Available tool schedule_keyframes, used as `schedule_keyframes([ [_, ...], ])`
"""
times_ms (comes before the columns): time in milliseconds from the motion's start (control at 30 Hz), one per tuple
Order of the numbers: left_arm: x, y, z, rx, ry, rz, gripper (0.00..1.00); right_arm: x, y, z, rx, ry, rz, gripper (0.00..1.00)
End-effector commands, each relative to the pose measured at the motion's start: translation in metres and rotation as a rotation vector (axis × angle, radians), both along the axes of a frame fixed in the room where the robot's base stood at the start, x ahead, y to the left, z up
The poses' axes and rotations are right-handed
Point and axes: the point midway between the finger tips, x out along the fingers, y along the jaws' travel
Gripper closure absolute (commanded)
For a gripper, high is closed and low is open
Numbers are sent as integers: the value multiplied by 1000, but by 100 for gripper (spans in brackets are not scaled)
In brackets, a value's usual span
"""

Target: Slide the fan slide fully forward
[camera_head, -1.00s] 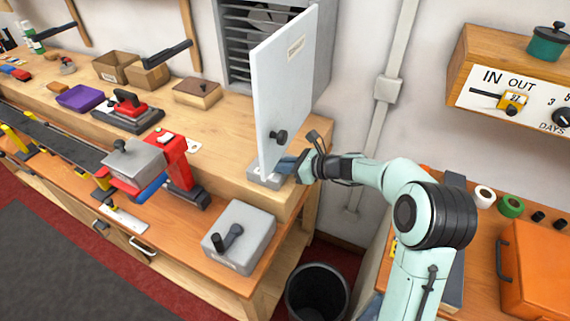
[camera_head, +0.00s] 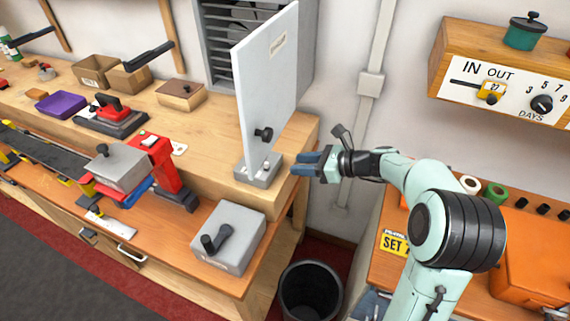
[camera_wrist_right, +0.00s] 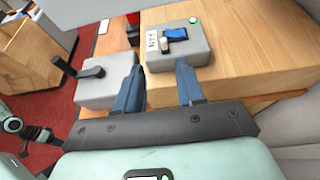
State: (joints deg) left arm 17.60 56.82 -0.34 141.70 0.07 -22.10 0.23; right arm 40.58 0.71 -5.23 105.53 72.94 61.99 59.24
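A small grey box (camera_head: 262,174), which seems to be the fan slide's housing, sits on the raised bench's right end, below the upright white panel (camera_head: 268,90). In the right wrist view, the box (camera_wrist_right: 190,55) has a white label, a blue piece (camera_wrist_right: 176,33) on top with a small pale knob (camera_wrist_right: 167,43), and a green lamp (camera_wrist_right: 193,20). I cannot tell which end of travel the knob is at. My right gripper (camera_head: 303,164) is just right of the box, apart from it, open and empty; its spread blue fingers show in the wrist view (camera_wrist_right: 160,88). My left gripper is out of view.
A grey box with a black lever (camera_head: 230,237) stands on the lower bench. A black bin (camera_head: 310,290) is on the floor below my right arm. The red-and-grey press (camera_head: 165,165) stands left. A slatted vent (camera_head: 222,45) is behind the panel.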

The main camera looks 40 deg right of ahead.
Motion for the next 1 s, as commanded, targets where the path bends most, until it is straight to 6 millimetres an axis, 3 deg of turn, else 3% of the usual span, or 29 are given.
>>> schedule_keyframes([
  [233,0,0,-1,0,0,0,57,-21,-10,10,0,0,1,62],
  [833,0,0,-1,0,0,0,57,-22,-11,10,1,0,2,62],
  [933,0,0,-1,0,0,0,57,-22,-9,2,-7,16,8,62],
  [1000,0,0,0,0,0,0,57,-20,-5,-17,-26,50,24,62],
])
